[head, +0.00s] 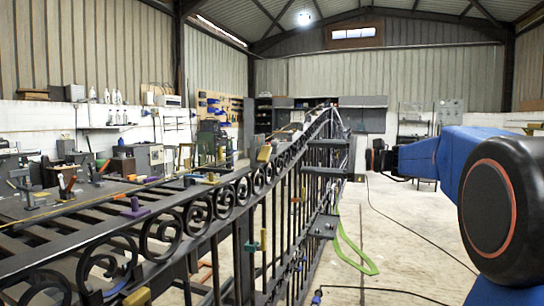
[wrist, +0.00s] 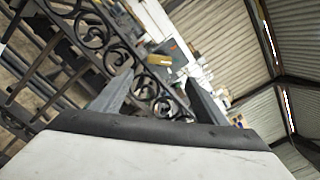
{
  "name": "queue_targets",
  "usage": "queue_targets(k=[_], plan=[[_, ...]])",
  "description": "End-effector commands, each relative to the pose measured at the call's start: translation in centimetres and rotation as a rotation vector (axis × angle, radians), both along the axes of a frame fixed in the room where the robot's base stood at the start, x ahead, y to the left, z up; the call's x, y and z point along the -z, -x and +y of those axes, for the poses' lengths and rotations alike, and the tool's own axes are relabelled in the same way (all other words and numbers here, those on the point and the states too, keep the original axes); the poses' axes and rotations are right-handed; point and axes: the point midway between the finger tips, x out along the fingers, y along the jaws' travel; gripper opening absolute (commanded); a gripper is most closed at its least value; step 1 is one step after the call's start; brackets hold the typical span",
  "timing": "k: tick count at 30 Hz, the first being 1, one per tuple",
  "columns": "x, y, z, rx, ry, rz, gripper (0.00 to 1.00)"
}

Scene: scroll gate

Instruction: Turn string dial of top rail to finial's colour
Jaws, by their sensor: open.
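The dark iron gate (head: 190,215) runs from the lower left toward the middle of the head view, with a row of scrolls along its top rail. A yellow-gold block (head: 264,153) sits on this rail; a similar yellow piece (wrist: 158,60) shows in the wrist view. A purple knob-like piece (head: 135,207) stands at the left, near an orange string-like line (head: 105,195). I cannot tell which piece is the dial or the finial. My gripper (head: 378,158) is apart from the gate, at its right. In the wrist view my gripper (wrist: 160,76) is open and empty, with scrolls beyond its fingers.
A green-yellow fitting (head: 251,246) and dark brackets (head: 325,170) are on the gate. Workbenches with tools (head: 150,160) stand behind it at left. A green hose (head: 352,250) and a black cable (head: 400,290) lie on the otherwise clear floor at right.

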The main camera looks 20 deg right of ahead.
Motion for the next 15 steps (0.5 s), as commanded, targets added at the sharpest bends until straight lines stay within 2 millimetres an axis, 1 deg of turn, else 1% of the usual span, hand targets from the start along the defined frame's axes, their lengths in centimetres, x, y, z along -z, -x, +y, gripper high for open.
queue_targets(k=[1,15], plan=[[0.0,-0.5,0.7,-0.003,0.000,0.000,0.67],[0.0,-4.6,6.6,-0.004,0.001,0.000,0.67]])
